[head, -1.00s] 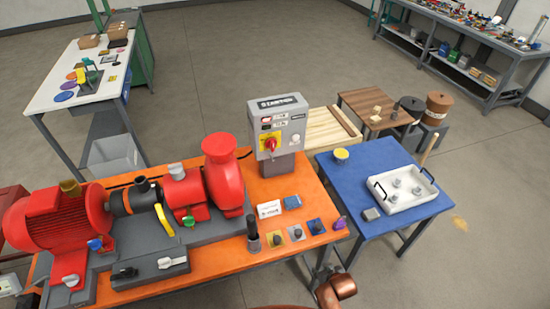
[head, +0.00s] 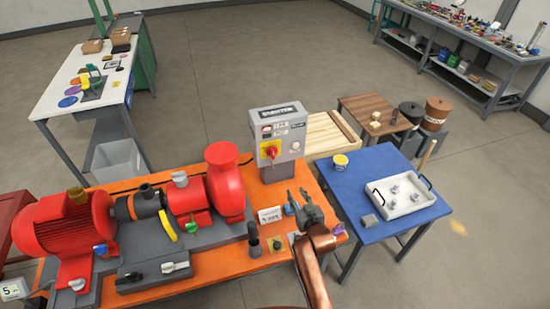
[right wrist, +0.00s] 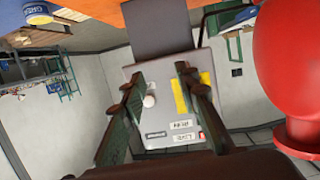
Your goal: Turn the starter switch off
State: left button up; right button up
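The grey starter box (head: 294,135) stands on a post at the back right of the orange bench. Its red switch knob (head: 271,152) sits on a yellow plate on the front face. My right gripper (head: 298,201) is in front of and below the box, open and empty, apart from the knob. In the right wrist view the box (right wrist: 172,121) appears upside down between and beyond the open fingers (right wrist: 160,76). There the yellow plate (right wrist: 179,96) is partly covered by a finger, and the red knob is hidden. My left gripper is not in view.
The red pump (head: 224,172) stands just left of the starter box and looms at the right of the wrist view. A small white sign (head: 269,215) and several small parts lie near my right gripper. A blue table (head: 372,175) with a white tray (head: 405,207) stands to the right.

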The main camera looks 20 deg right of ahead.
aim_at(274, 155)
jog(key=w+a+r+t, duration=0.1)
jog(key=w+r, duration=0.1)
jog(key=w, duration=0.2)
jog(key=w+a+r+t, duration=0.1)
jog(key=w+a+r, duration=0.1)
jog(key=w, duration=0.3)
jog(key=w+a+r+t, duration=0.1)
jog(key=w+a+r, duration=0.1)
jog(key=w+r, duration=0.2)
jog(key=shift+w+r+y, duration=0.15)
jog(key=shift+w+y, duration=0.05)
jog(key=shift+y, duration=0.2)
jog(key=shift+w+d+p, duration=0.1)
jog(key=shift+w+p, duration=0.2)
jog(key=shift+w, duration=0.35)
jog(key=shift+c, duration=0.4)
grip_shut()
